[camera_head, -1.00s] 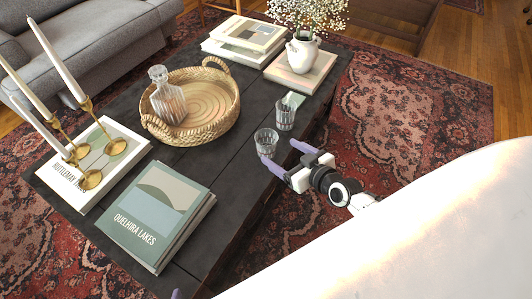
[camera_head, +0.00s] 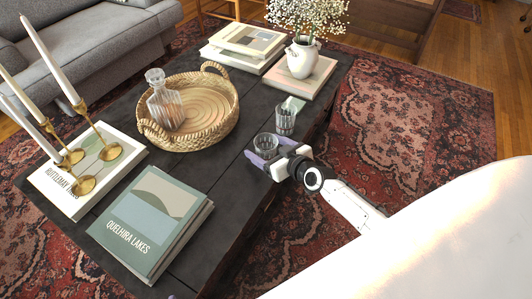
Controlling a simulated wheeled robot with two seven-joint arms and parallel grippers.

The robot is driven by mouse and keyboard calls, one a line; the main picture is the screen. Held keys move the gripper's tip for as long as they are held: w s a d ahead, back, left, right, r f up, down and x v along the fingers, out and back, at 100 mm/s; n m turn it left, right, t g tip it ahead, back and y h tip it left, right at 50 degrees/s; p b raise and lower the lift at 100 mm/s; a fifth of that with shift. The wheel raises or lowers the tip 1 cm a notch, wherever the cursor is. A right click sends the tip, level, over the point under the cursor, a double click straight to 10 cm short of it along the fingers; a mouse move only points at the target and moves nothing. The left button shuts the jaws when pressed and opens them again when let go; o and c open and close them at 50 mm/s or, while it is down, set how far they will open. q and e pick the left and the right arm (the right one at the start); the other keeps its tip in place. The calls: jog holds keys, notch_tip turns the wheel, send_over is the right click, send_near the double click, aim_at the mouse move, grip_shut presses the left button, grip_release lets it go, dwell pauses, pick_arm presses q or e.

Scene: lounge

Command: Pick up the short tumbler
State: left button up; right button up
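The short tumbler (camera_head: 265,144), a clear ribbed glass, stands upright near the right edge of the dark coffee table (camera_head: 222,183). A taller clear tumbler (camera_head: 286,119) stands just behind it. My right gripper (camera_head: 264,149) reaches in from the right, with its purple fingers open on either side of the short tumbler. I cannot tell whether they touch the glass. The fingers partly hide the tumbler's lower part. Of my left gripper, only a purple tip (camera_head: 172,297) shows at the bottom edge.
A wicker tray (camera_head: 229,116) holds a glass decanter (camera_head: 165,102). A green book stack (camera_head: 152,220) lies in front, with brass candlesticks (camera_head: 84,186) on a book at left. A white flower vase (camera_head: 302,58) stands on books behind. Bare tabletop lies left of the tumblers.

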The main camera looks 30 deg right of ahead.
jog(key=c, duration=1.1)
jog(key=shift+r, duration=0.15)
jog(key=shift+c, duration=0.6)
